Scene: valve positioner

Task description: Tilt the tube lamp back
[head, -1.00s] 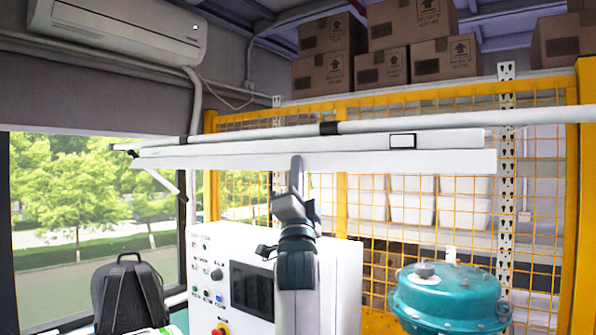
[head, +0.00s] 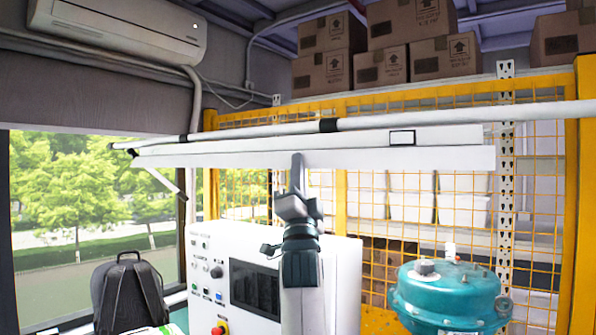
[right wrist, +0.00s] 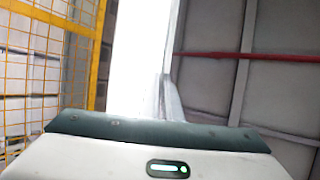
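The tube lamp (head: 400,158) is a long white fixture hanging level across the middle of the head view, below a white pipe. My right gripper (head: 297,158) points up from below, with its fingertips at the lamp's lower front face, left of the lamp's middle. In the right wrist view the lamp (right wrist: 140,50) fills a bright white strip, and my right gripper's narrow fingers (right wrist: 168,95) are together against or just beside it. Contact cannot be told for certain. Nothing shows between the fingers. My left gripper is out of view.
A white control cabinet (head: 215,248) with a dark screen stands below the lamp. A teal round vessel (head: 450,295) is at the lower right. A yellow mesh fence (head: 340,205) stands behind. A black backpack (head: 130,295) is at the lower left.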

